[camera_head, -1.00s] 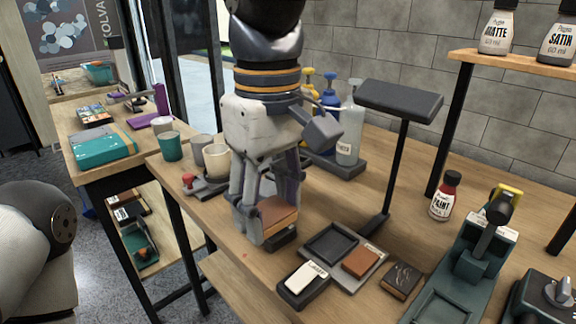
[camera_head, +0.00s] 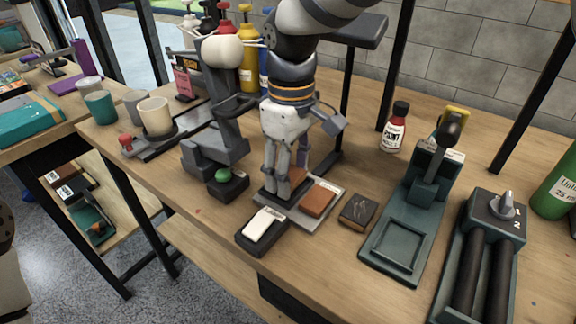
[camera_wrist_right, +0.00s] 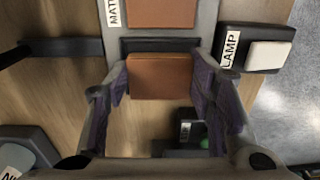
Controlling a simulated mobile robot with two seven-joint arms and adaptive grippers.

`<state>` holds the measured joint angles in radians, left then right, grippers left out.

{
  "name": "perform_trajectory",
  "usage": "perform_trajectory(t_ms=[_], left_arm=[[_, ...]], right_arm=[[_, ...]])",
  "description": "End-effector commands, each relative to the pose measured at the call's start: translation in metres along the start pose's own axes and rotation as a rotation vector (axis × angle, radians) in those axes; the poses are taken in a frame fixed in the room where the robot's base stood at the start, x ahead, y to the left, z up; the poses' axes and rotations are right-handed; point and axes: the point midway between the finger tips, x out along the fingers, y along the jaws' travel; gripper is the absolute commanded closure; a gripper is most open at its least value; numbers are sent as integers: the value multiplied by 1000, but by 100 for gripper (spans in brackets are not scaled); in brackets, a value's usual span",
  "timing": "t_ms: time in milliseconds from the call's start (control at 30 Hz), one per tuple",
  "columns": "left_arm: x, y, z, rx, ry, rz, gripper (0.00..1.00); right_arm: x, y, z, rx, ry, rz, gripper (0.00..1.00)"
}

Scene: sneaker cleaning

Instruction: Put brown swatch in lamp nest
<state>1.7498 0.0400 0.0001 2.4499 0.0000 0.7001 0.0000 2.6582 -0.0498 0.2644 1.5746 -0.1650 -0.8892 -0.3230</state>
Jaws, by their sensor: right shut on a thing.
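The brown swatch (camera_wrist_right: 162,77) is held between the fingers of my right gripper (camera_wrist_right: 160,88), seen in the right wrist view. In the head view the right gripper (camera_head: 281,186) points down over the tray (camera_head: 292,222), and its fingers partly hide the swatch. The swatch is over or just in front of the tray's dark recess (camera_wrist_right: 160,44); I cannot tell whether it touches. Another brown swatch (camera_head: 318,202) lies on the tray beside a label starting "MAT". My left gripper is not in view.
A black block with a green button (camera_head: 223,174) stands left of the gripper. A small dark block (camera_head: 358,211) and a green press (camera_head: 408,215) are to the right. A lamp-like stand (camera_head: 345,100) and a paint bottle (camera_head: 394,128) stand behind.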

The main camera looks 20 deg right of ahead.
Motion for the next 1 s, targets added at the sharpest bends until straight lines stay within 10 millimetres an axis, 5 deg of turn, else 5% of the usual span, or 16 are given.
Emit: perform_trajectory(t_ms=[667,700,800,1000], left_arm=[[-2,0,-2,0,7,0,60],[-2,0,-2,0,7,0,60],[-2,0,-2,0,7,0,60],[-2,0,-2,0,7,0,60]], right_arm=[[10,0,0,1,2,2,70],[10,0,0,1,2,2,48],[10,0,0,1,2,2,31],[10,0,0,1,3,2,31]])
